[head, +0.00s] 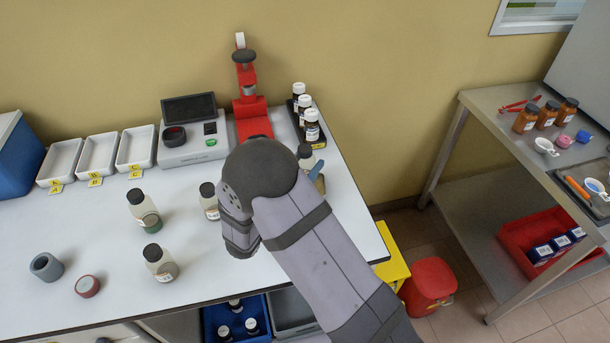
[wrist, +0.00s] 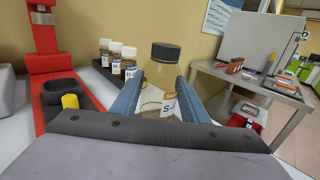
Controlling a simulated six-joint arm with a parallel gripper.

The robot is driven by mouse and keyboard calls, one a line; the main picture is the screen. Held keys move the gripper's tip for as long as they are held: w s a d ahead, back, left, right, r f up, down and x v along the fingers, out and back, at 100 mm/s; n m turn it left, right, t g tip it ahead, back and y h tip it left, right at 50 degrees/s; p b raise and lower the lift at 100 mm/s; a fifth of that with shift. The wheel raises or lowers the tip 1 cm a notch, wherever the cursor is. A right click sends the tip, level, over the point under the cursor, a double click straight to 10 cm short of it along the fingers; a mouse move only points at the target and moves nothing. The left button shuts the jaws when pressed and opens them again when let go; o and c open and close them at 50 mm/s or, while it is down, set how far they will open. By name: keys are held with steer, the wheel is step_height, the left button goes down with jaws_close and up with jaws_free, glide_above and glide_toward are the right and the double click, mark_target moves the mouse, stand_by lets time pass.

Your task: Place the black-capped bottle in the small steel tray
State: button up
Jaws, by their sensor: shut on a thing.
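My gripper (wrist: 165,92) is shut on a clear bottle (wrist: 160,102) with a black cap and a label starting with S. The bottle is upright between the two blue fingers. In the head view my arm hides most of my gripper; a blue finger and the held bottle's dark cap (head: 305,151) show at its right, near the bench's right side. I cannot tell if the bottle touches the bench. A small metal-looking tray (head: 560,176) with an orange tool lies on the steel table at the right; I cannot tell if it is the small steel tray.
Other black-capped bottles stand on the white bench (head: 100,235), including one at the left (head: 138,201). A rack with labelled bottles (head: 312,127) and a red stand (head: 250,100) are behind my gripper. White trays (head: 97,155) stand at the back left. A floor gap separates bench and steel table (head: 490,115).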

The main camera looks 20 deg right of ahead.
steer(key=shift+f, duration=2)
steer(key=shift+f, duration=0.15)
steer(key=o, duration=1.1)
steer(key=shift+o, duration=0.2)
steer(key=shift+r+p, duration=0.25)
steer(key=shift+p, duration=0.05)
steer(key=b+v, duration=0.3)
steer(key=v, duration=0.7)
steer(key=shift+s+a+f, duration=0.1)
steer(key=shift+a, duration=0.05)
steer(key=shift+b+v, duration=0.3)
steer(key=shift+v, duration=0.55)
